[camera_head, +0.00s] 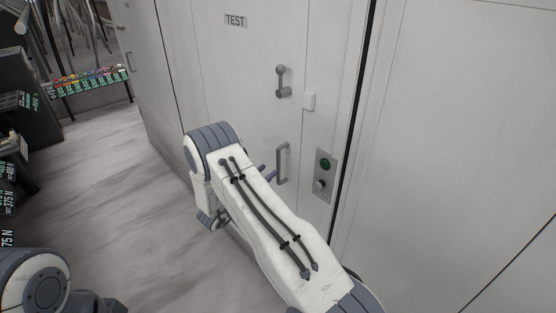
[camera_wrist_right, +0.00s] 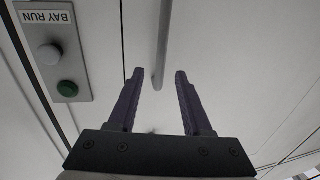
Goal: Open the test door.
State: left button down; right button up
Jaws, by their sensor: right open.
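The test door (camera_head: 240,70) is a pale panel with a TEST label (camera_head: 236,20), and it looks flush with its surround. A grey vertical bar handle (camera_head: 282,163) is on its lower right part; it also shows in the right wrist view (camera_wrist_right: 163,40). My right gripper (camera_head: 268,172) is just left of the handle in the head view, partly hidden by my arm. In the right wrist view my right gripper (camera_wrist_right: 159,74) is open, with the handle's end between its fingertips and a gap on each side. My left gripper is not in view.
A panel with a green button (camera_head: 325,163) is right of the handle; the wrist view reads BAY RUN (camera_wrist_right: 46,17). A rack of coloured items (camera_head: 90,80) stands far left. The floor (camera_head: 120,190) is clear.

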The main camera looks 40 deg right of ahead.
jog(key=shift+p+x, duration=1.05)
jog(key=shift+x, duration=2.8)
grip_shut()
